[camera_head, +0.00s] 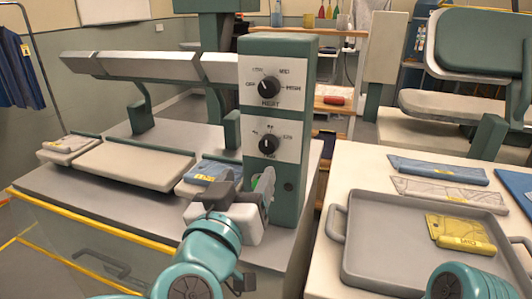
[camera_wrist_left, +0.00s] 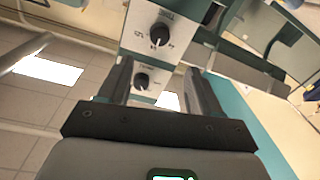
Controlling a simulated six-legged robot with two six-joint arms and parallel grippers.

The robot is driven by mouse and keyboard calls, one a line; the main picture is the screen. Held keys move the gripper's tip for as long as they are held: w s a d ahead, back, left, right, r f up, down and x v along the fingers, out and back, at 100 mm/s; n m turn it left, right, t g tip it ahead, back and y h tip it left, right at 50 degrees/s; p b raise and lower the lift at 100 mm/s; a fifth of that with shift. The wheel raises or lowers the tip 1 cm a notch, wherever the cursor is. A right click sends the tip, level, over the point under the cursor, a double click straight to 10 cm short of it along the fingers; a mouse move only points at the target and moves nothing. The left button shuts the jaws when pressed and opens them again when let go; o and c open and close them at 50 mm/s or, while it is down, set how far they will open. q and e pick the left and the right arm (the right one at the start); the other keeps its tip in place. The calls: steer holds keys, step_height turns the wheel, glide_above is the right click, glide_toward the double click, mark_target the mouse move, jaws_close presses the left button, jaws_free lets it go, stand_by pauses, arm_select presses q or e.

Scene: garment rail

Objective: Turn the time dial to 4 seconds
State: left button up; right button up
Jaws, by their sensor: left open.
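The green control post (camera_head: 283,135) carries two black dials on pale plates. The upper one is the heat dial (camera_head: 268,88). The lower one is the time dial (camera_head: 268,145), with small marks around it that are too blurred to read surely. My left gripper (camera_head: 248,182) is open and empty, just below and in front of the time dial, apart from it. In the left wrist view, the time dial (camera_wrist_left: 142,80) shows between the open fingers (camera_wrist_left: 165,85), nearer the left one. The heat dial (camera_wrist_left: 159,34) is above it. My right gripper is out of view.
A press with a pale board (camera_head: 135,164) and a long upper arm stands left of the post. Folded cloth (camera_head: 210,171) lies beside the post, behind my gripper.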

mark_target(267, 146)
arm_select(q)
steer(key=x, duration=1.1)
steer(key=shift+d, duration=0.1)
steer(key=c, duration=1)
